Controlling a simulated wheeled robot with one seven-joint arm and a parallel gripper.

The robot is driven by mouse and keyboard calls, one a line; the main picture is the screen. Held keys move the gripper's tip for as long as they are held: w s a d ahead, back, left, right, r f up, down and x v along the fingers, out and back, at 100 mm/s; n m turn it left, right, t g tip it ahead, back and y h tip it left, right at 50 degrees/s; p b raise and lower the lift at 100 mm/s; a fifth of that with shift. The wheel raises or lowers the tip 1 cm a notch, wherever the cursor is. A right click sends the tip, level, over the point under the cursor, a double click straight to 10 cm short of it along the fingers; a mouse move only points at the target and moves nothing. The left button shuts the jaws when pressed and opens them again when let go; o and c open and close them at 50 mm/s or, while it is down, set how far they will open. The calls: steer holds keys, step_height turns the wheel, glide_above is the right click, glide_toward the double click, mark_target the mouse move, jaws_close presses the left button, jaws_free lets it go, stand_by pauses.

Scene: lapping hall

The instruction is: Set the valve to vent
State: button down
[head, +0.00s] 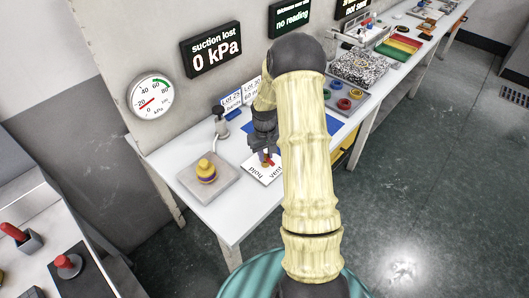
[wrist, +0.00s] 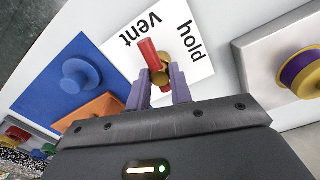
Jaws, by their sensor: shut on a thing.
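The valve (wrist: 160,75) has a brass body and a red handle (wrist: 148,52), and sits on a white card (wrist: 205,65) printed "vent" and "hold". In the wrist view the red handle points up toward the side of the card with the word "vent". My gripper (wrist: 160,92) has its two purple fingers on either side of the valve, shut on it. In the head view my gripper (head: 265,153) reaches down over the card (head: 258,172), and my arm covers part of the scene. The fingers hide the valve's lower part.
A grey plate with a yellow and purple piece (head: 206,172) stands left of the card. A blue mat (wrist: 65,85) holds a blue knob and an orange block. The wall display (head: 213,53) reads "suction lost 0 kPa", beside a round gauge (head: 151,97). Trays line the bench further back.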

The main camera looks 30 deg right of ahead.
mark_target(265, 157)
steer(key=shift+n, duration=1)
steer(key=c, duration=1.3)
jaws_free()
steer(key=shift+o, duration=0.2)
step_height(265, 157, up, 17)
steer(key=shift+a+r, duration=0.15)
steer(key=shift+r, duration=0.05)
steer(key=shift+s, duration=0.1)
